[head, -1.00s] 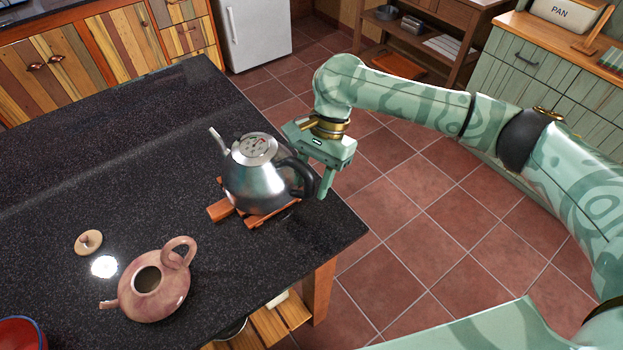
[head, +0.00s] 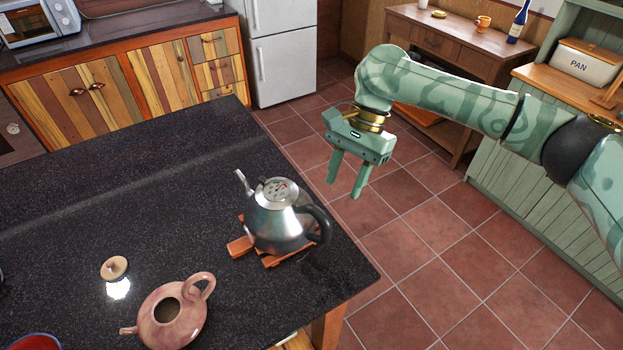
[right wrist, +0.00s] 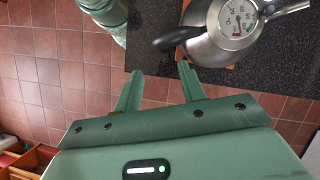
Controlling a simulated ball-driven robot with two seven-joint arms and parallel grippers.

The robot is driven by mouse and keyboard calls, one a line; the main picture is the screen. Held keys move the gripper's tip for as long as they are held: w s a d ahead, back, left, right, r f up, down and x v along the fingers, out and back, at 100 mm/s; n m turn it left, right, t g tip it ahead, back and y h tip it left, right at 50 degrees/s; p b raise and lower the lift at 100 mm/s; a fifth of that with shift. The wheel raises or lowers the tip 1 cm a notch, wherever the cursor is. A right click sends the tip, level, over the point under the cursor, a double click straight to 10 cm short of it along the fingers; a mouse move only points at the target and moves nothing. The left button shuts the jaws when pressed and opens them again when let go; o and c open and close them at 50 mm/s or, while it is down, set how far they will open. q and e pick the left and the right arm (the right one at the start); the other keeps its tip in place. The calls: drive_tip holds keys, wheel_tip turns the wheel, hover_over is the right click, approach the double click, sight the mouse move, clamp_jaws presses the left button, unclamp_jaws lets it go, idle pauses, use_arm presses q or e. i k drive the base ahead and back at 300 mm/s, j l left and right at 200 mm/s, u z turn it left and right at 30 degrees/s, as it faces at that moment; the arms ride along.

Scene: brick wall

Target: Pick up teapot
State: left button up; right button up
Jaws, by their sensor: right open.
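A pink teapot (head: 172,316) with a looped handle stands without its lid at the front of the dark counter. Its round lid (head: 115,268) lies on the counter behind it. A silver kettle (head: 277,222) with a black handle stands on a wooden trivet (head: 240,247) near the counter's right edge. My right gripper (head: 347,190) is open and empty, beyond the counter's edge, right of and behind the kettle. In the right wrist view the kettle (right wrist: 215,40) is beyond the open fingers (right wrist: 157,78), apart from them. My left gripper is out of view.
The dark counter (head: 120,190) has free room at its left and middle. Open tiled floor (head: 430,230) lies right of the counter. A wooden side table (head: 440,45) and green cabinet stand behind.

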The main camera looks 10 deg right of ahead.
sight(173, 315)
drive_tip(key=u, duration=1.1)
